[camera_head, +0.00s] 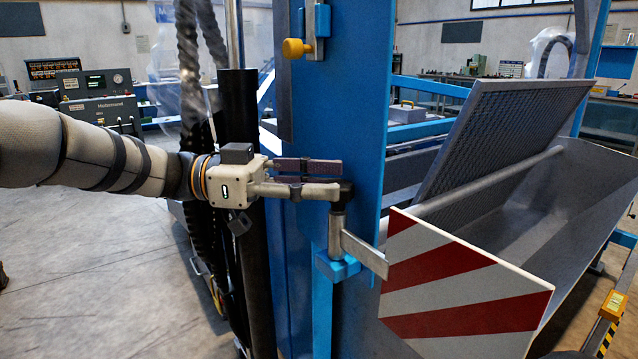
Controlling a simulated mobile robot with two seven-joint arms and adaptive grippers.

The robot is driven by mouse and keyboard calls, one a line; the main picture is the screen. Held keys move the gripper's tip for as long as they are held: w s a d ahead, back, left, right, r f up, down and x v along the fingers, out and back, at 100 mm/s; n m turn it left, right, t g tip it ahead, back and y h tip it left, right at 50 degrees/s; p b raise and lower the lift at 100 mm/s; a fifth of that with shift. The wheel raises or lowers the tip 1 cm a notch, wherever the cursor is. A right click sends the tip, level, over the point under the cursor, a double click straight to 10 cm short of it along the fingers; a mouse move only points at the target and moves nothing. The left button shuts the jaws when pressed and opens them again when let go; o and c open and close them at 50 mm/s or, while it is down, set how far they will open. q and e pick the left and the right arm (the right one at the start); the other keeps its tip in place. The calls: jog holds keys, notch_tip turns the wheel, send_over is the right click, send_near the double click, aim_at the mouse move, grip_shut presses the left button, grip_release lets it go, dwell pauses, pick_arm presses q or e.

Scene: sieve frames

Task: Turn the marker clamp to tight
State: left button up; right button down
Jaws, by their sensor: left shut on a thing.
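The marker clamp (338,222) stands at the edge of the blue upright panel, in the middle of the view. It has a dark top, a grey upright stem and a blue block (337,268) below. A flat metal bar (366,254) runs from the stem towards the red and white striped marker board (455,290). My left gripper (324,181) comes in from the left, level, and is shut on the clamp at its dark top. The fingers partly hide the part they hold. My right gripper is not in view.
The tall blue panel (345,100) stands just behind my left gripper. A yellow knob (296,48) sticks out above it. A black post and hoses are near my wrist. A grey trough with a mesh screen (500,130) is at right. Open floor lies at left.

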pick_arm(q)
jog(key=o, duration=1.2)
jog(key=shift+c, duration=0.2)
